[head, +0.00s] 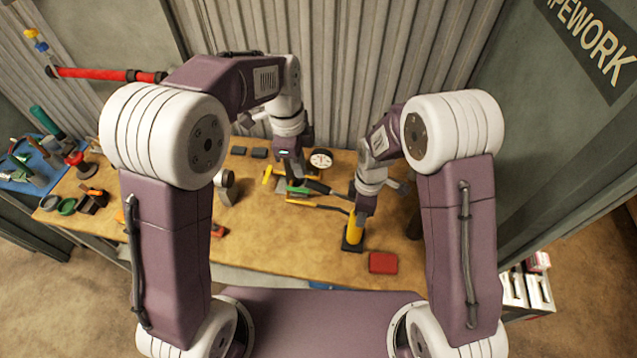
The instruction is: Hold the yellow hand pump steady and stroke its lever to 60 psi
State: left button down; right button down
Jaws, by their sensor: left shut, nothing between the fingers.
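The yellow hand pump (354,232) stands upright on its black base on the wooden bench, right of centre. My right gripper (364,206) points down at the top of the pump and covers its upper part. I cannot tell whether its fingers are closed on the pump. My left gripper (295,180) is shut and empty, pointing down over the bench to the left of and behind the pump. A thin dark and yellow bar (318,206) lies between the two grippers; I cannot tell whether it is the pump's lever. A round white-faced gauge (321,160) is behind; its reading is too small to make out.
A red box (383,263) sits just right of the pump's base. Several hand tools, one with a green handle (298,190), lie near my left gripper. The bench (285,243) is clear in front. A corrugated wall (345,95) rises behind.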

pick_arm(q)
notch_tip(320, 180, up, 6)
jog(key=shift+a, duration=0.35)
dwell(0.4)
jog(key=d, duration=0.1)
jog(key=d+f, duration=0.1)
jog(key=d, duration=0.1)
jog(key=shift+s+d+f, duration=0.2)
jog(key=shift+d+f, duration=0.05)
jog(key=shift+d, duration=0.15)
pick_arm(e)
jog(key=shift+d, duration=0.1)
